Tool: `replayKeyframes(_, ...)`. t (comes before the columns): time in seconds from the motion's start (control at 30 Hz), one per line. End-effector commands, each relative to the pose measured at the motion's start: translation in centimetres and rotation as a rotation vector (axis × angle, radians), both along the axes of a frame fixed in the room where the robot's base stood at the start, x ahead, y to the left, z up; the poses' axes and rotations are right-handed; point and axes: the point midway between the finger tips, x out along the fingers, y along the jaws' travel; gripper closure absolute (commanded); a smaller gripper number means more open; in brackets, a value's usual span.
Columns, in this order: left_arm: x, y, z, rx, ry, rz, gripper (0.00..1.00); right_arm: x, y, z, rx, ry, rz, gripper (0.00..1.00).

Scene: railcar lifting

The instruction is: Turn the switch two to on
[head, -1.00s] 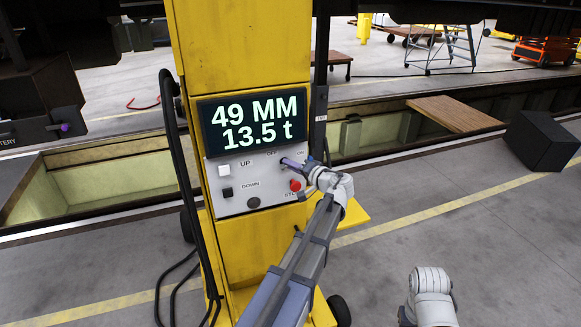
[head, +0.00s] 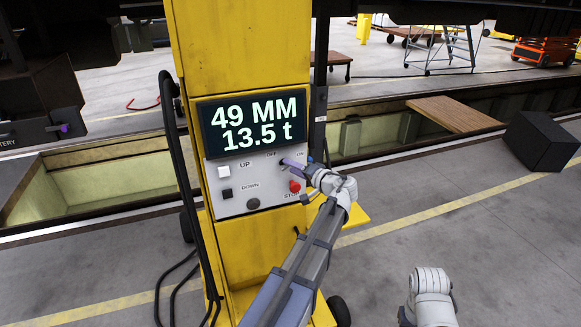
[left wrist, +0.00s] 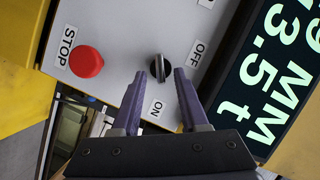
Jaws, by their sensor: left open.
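The switch knob (left wrist: 158,67) is black with a raised grip, on the grey control panel (head: 227,205). In the left wrist view, its grip runs nearly straight up and down, in line with the ON label (left wrist: 157,108). The OFF label (left wrist: 197,50) is to the upper right. My left gripper (left wrist: 160,72) is open, with one purple finger on each side of the knob. I cannot tell whether they touch it. In the head view, the left gripper (head: 289,163) is at the panel's upper right and largely hides the knob. Only part of my right arm shows, without its gripper.
The panel is on a yellow column (head: 240,60) below a display (head: 252,121) reading 49 MM and 13.5 t. A red STOP button (left wrist: 86,61) is close to the knob. UP (head: 224,171) and DOWN (head: 227,194) buttons are at left. A black cable hangs along the column's left side.

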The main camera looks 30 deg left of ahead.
Motion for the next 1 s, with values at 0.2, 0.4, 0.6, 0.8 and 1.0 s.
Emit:
replayKeyframes(0.2, -1.4, -3.5, 0.9, 0.000, 0.001, -0.002, 0.56, 0.0, 0.0, 0.9, 0.000, 0.000, 0.000, 1.00)
replayKeyframes(0.4, -2.1, -5.4, 1.2, 0.000, 0.000, -0.001, 0.56, 0.0, 0.0, 1.2, 0.000, 0.000, 0.000, 1.00)
replayKeyframes(0.6, -2.3, -5.9, 1.2, 0.000, 0.000, 0.001, 0.56, 0.0, 0.0, 1.2, 0.000, 0.000, 0.000, 1.00)
replayKeyframes(0.8, -2.2, -5.9, 1.2, 0.000, 0.000, 0.001, 0.56, 0.0, 0.0, 1.2, 0.000, 0.000, 0.000, 1.00)
replayKeyframes(1.0, -2.3, -5.9, 1.1, -0.003, 0.001, 0.000, 0.56, 0.0, 0.0, 1.2, 0.000, 0.000, 0.000, 1.00)
